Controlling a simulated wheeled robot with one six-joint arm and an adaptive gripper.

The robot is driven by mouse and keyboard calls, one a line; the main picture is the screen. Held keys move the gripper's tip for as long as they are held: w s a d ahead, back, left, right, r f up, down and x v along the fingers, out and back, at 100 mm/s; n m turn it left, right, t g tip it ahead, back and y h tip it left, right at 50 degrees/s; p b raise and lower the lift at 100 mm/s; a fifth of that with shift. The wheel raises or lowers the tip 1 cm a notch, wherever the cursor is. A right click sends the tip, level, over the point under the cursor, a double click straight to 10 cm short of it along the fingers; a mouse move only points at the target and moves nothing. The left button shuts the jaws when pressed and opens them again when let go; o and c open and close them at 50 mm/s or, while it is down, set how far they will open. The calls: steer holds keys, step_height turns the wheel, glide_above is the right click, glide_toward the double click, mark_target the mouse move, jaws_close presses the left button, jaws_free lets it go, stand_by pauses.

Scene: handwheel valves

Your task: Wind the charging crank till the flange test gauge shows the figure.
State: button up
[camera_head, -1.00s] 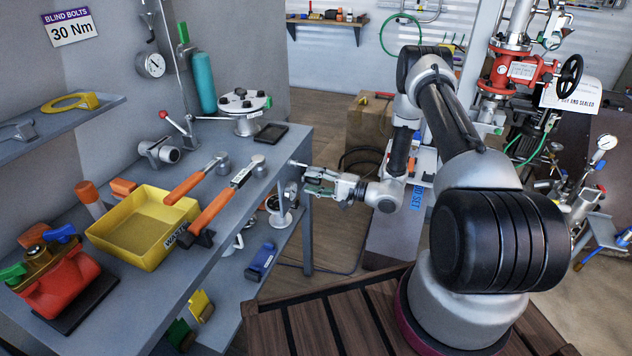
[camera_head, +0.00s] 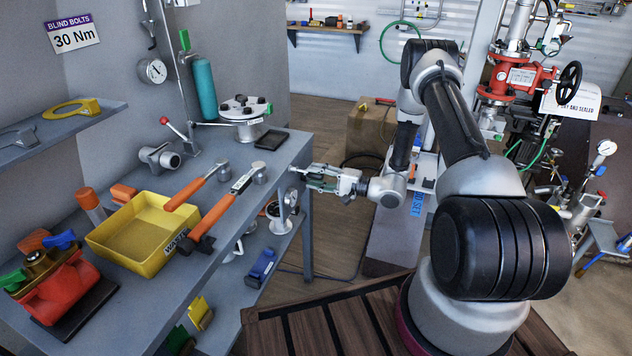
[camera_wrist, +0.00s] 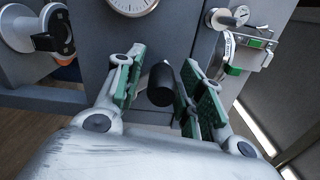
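My gripper (camera_head: 314,178) is at the near right end of the grey workbench, beside its end face. In the wrist view my gripper (camera_wrist: 157,88) is open, with its green-padded fingers on either side of a black cylindrical handle (camera_wrist: 161,85), which looks like the crank's grip. Contact with the pads cannot be told. The crank's arm is mostly hidden. A white dial (camera_wrist: 133,4) is cut off at the top of the wrist view, so its reading is hidden.
The bench holds a bolted flange (camera_head: 244,107), orange-handled wrenches (camera_head: 213,217) and a yellow tray (camera_head: 113,240). In the wrist view, a small gauge with a green-tagged fitting (camera_wrist: 232,69) is at right and a grey round fitting (camera_wrist: 20,28) at left.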

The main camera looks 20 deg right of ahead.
stand_by(0.3)
steer(key=v, duration=0.6)
stand_by(0.4)
